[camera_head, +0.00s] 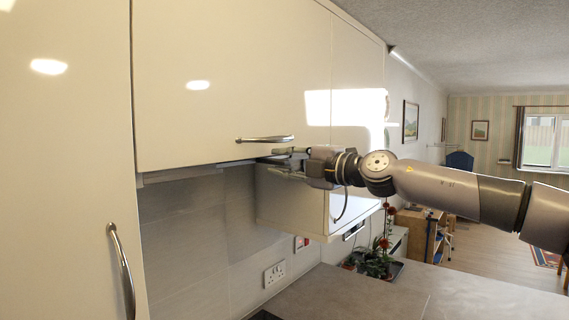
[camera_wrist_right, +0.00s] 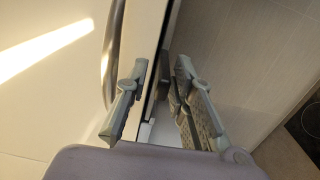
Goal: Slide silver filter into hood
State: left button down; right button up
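The hood's slim silver-grey front edge (camera_head: 200,168) runs along the underside of the cream wall cabinet in the head view. I take this strip to be the filter, but cannot separate filter from hood clearly. My right gripper (camera_head: 283,161) is at the right end of this edge, below the bar handle. In the right wrist view my right gripper (camera_wrist_right: 158,95) has its fingers apart, one on the cabinet-front side and one on the wall side. A dark gap and thin edge run between them; contact is unclear. My left gripper is out of view.
The cabinet door's handle (camera_head: 265,139) is close above my right gripper. A lower cream box cabinet (camera_head: 290,205) sits just behind it. A tall door handle (camera_head: 121,270) is at the left. The worktop (camera_head: 350,295) below is mostly clear; a plant (camera_head: 375,262) stands beyond.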

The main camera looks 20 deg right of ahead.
jog(key=shift+o, duration=0.9)
jog(key=shift+f, duration=0.1)
jog(key=v, duration=1.2)
jog(key=shift+d, duration=0.1)
